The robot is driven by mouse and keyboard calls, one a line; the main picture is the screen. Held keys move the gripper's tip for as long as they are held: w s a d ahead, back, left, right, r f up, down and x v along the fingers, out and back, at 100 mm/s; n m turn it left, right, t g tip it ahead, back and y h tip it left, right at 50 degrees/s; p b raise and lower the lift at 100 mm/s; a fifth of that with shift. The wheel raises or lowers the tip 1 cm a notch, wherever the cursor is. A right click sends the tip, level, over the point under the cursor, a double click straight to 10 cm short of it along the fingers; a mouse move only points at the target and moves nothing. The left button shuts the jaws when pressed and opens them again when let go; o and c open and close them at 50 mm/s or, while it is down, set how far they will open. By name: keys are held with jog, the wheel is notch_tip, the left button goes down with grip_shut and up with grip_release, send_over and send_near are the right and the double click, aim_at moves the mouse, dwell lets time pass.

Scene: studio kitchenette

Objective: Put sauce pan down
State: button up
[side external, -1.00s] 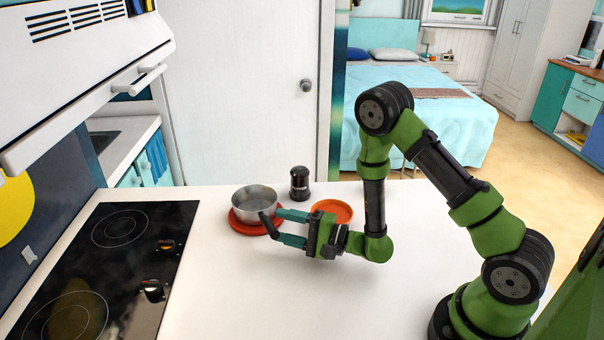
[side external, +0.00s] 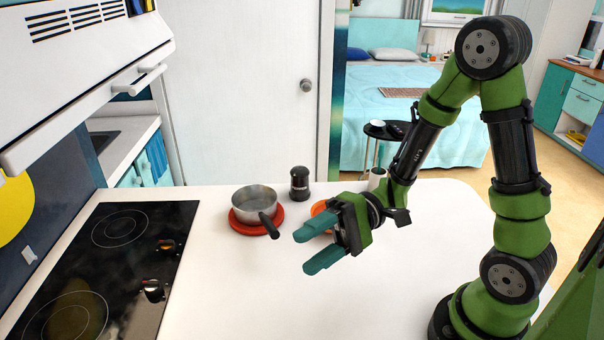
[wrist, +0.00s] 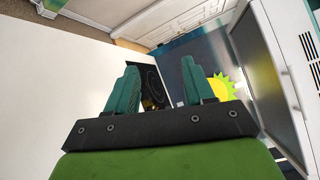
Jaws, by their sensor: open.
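The sauce pan (side external: 254,205) is a small metal pan with a black handle (side external: 268,225) that points toward the front right. It sits upright on a round red trivet (side external: 236,224) on the white counter, right of the cooktop. My gripper (side external: 312,250) has teal fingers and is raised above the counter, to the right of and in front of the pan, apart from it. In the wrist view my gripper (wrist: 163,88) shows its two fingers spread with nothing between them. The pan cannot be made out in the wrist view.
A black pepper mill (side external: 300,183) stands behind and right of the pan. An orange dish (side external: 320,209) is partly hidden behind my gripper. The black cooktop (side external: 110,262) lies at left under the white hood (side external: 80,62). The front counter (side external: 245,300) is clear.

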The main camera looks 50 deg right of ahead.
jog(key=s+d+n+g+h, duration=0.2)
jog(key=s+d+n+h, duration=0.15)
jog(key=s+h, duration=0.4)
jog(key=w+d+r+m+t+h, duration=0.2)
jog(key=w+d+r+t+h, duration=0.2)
jog(key=d+r+t+h, duration=0.2)
jog(key=shift+w+d+r+t+h, duration=0.35)
jog(key=shift+d+r+h, duration=0.5)
jog(key=shift+d, duration=0.35)
